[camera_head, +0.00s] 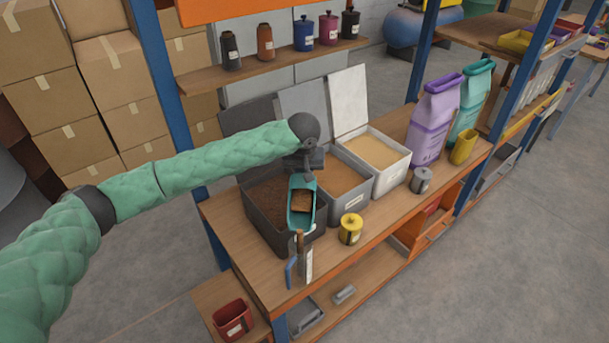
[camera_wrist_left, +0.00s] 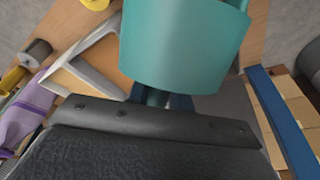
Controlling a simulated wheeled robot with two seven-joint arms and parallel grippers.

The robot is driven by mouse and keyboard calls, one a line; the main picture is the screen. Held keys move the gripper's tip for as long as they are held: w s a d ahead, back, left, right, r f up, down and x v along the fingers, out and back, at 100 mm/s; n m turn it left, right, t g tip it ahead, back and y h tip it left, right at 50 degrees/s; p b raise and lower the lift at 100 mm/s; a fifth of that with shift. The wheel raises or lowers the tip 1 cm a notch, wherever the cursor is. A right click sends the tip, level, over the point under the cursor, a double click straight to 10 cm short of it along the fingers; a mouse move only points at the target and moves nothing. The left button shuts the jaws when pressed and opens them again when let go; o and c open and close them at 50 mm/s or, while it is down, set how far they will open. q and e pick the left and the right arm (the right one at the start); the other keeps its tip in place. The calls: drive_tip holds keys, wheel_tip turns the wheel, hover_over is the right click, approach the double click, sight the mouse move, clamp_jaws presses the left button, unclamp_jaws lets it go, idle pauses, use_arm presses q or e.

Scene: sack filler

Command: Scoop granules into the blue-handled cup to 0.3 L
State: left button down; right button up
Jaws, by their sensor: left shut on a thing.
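My left gripper (camera_head: 308,167) is shut on the teal scoop (camera_head: 292,218) and holds it over the front of the dark grey bin (camera_head: 262,235). Brown granules (camera_head: 302,201) lie in the scoop, which is tilted with its mouth down. The blue-handled cup (camera_head: 307,264) stands at the table's front edge, below the scoop's mouth, its blue handle to the left. A narrow brown streak (camera_head: 299,240) between scoop and cup looks like falling granules. The cup's fill level is too small to tell. In the left wrist view the scoop (camera_wrist_left: 185,45) hides the cup. My right gripper is not in view.
Two more granule bins (camera_head: 393,178) stand right of the dark one, lids raised behind. A yellow canister (camera_head: 350,229), grey canister (camera_head: 420,180), yellow scoop-like vessel (camera_head: 463,147) and purple sack (camera_head: 434,120) stand further right. A red box (camera_head: 232,318) sits below on the left.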

use_arm(q)
drive_tip(key=shift+r, duration=0.25)
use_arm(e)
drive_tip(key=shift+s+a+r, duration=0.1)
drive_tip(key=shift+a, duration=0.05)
